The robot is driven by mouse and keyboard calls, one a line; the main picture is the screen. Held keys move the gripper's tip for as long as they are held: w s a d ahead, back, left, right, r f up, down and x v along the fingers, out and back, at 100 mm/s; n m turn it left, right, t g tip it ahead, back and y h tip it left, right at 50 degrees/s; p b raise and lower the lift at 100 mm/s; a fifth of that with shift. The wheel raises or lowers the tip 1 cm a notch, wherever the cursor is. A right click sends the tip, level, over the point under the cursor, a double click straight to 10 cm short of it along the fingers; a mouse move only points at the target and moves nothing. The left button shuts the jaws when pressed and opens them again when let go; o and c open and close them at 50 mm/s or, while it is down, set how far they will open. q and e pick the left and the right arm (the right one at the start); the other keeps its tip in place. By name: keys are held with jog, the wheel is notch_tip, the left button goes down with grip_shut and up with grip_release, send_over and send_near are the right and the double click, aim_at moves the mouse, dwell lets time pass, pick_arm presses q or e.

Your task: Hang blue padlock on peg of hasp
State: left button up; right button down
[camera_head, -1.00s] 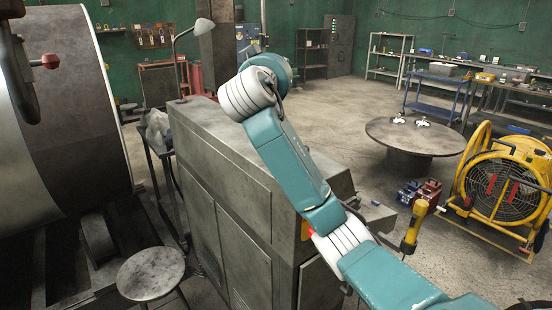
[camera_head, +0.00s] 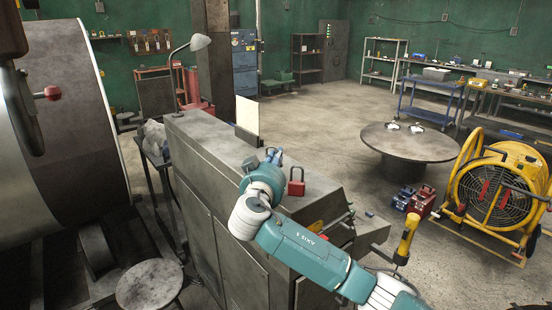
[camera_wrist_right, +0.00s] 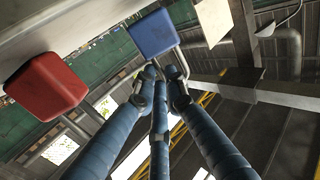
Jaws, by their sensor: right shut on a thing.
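My right gripper (camera_wrist_right: 160,80) has its blue fingers closed on the shackle of the blue padlock (camera_wrist_right: 153,34) in the right wrist view. The padlock's body lies beyond the fingertips. In the head view this gripper (camera_head: 274,156) is small and partly hidden behind my wrist, above the grey cabinet top; the blue padlock cannot be made out clearly there. A red padlock (camera_head: 296,183) stands shackle-up just right of the gripper. It also shows at the left of the wrist view (camera_wrist_right: 45,88), apart from the fingers. I cannot make out the hasp or its peg. My left gripper is not in view.
The grey cabinet (camera_head: 200,140) lies under my right arm. A pale upright panel (camera_head: 247,113) stands at its far edge, with a desk lamp (camera_head: 196,44) to the left. Open floor lies beyond the cabinet.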

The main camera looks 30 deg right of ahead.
jog(key=shift+f, duration=0.65)
jog(key=shift+f, duration=0.2)
jog(key=c, duration=1.8)
grip_release()
